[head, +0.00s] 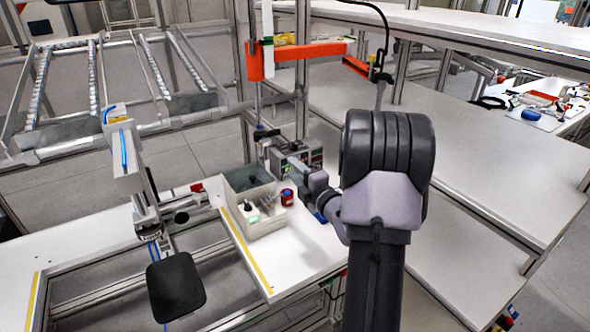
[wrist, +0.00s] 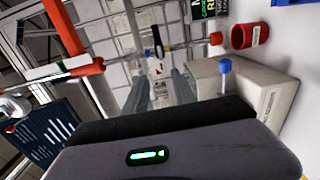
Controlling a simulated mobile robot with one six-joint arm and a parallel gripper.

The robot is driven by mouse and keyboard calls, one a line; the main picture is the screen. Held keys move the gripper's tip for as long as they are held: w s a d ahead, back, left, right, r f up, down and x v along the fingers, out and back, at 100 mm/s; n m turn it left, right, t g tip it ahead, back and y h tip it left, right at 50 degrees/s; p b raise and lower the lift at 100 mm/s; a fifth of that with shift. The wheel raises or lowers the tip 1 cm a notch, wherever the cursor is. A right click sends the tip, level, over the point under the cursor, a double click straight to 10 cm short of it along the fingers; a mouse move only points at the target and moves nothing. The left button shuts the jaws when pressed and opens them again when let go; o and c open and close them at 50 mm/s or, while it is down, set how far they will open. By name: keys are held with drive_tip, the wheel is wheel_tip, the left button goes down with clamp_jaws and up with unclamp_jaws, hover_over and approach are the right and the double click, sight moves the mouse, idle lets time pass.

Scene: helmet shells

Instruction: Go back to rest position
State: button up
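My gripper (head: 272,146) is stretched out over the white workbench, near the grey bin and the orange-framed station. Its exact finger shape is hard to make out in the head view. In the wrist view, the two grey fingers of my gripper (wrist: 162,82) stand apart with a clear gap. Nothing shows between them, only the floor and frame bars beyond. No helmet shell can be made out for certain in either view.
A grey bin (head: 262,226) with small bottles stands on the workbench (head: 300,262), beside a red cup (head: 287,196). The cup (wrist: 250,36) and bin (wrist: 278,85) also show in the wrist view. An orange-red frame (head: 300,51) stands behind. White shelves (head: 490,150) lie right.

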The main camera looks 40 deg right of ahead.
drive_tip(key=a+r+m+g+h, duration=0.1)
drive_tip(key=a+r+m+g, duration=0.3)
drive_tip(key=a, duration=0.4)
drive_tip(key=a+r+m+g, duration=0.1)
drive_tip(key=a+r+m, duration=0.4)
drive_tip(key=a+m, duration=0.2)
drive_tip(key=s+a+f+m+g+y, duration=0.2)
drive_tip(key=s+a+m+g+y, duration=0.1)
drive_tip(key=s+a, duration=0.9)
drive_tip(key=s+a+f+m+g+y, duration=0.2)
drive_tip(key=s+a+m+g+y, duration=0.1)
drive_tip(key=s+a, duration=0.9)
drive_tip(key=a+m+y, duration=0.1)
drive_tip(key=a+m, duration=0.1)
drive_tip(key=shift+s+m+g, duration=0.2)
drive_tip(key=shift+m+g, duration=0.2)
